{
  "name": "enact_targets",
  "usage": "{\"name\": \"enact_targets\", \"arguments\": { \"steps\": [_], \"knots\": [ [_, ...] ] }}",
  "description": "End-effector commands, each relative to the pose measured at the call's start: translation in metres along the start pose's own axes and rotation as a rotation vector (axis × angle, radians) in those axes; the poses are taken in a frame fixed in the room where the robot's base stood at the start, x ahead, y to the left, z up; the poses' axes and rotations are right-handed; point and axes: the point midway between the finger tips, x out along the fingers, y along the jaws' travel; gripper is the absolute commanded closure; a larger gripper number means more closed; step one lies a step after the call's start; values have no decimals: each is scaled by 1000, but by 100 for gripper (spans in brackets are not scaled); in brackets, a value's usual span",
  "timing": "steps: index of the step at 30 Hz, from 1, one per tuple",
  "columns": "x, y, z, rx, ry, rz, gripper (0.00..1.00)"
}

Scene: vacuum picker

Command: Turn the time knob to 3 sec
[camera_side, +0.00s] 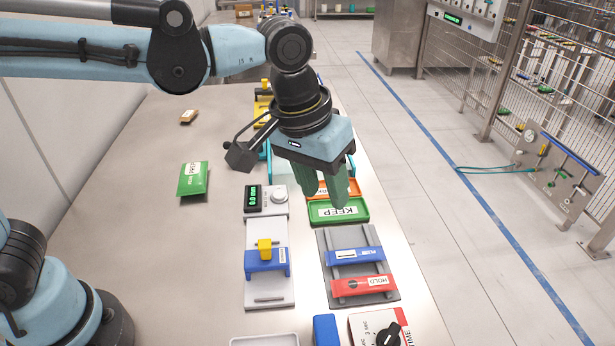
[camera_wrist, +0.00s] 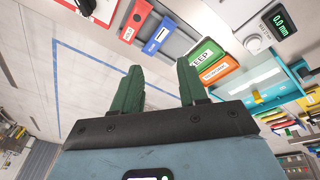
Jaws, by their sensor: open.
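The time knob (camera_side: 388,338) is black and sits on a white panel (camera_side: 362,326) with a red TIME label at the bottom edge of the side view. A "3 sec" marking is printed up and left of the knob. The knob's lower part is cut off, and I cannot tell surely which mark it points to. The knob (camera_wrist: 86,6) also shows, partly cut off, at the top left of the wrist view. My gripper (camera_side: 323,197) has green fingers, spread apart and empty. It hangs above the green KEEP tray, well behind the knob. Its fingers (camera_wrist: 158,68) show apart in the wrist view.
Between gripper and knob lie the green KEEP tray (camera_side: 325,219), a blue bar (camera_side: 345,257) and a red HOLD bar (camera_side: 350,287) on a grey plate. A blue block (camera_side: 325,330) stands beside the knob panel. The table's left part is mostly clear.

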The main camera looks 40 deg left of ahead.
Motion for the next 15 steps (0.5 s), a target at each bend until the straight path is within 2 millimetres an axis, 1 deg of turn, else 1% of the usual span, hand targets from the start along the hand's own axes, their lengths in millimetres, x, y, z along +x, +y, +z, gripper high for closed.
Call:
{"name": "enact_targets", "arguments": {
  "steps": [1,6,9,10,12,15],
  "knots": [
    [4,23,1,9,-31,-5,57],
    [19,88,16,8,-128,-48,57],
    [28,118,29,5,-168,-78,57],
    [30,125,33,5,-178,-86,57],
    [34,138,40,3,-194,-102,57],
    [38,149,47,1,-208,-118,57]
  ]
}}
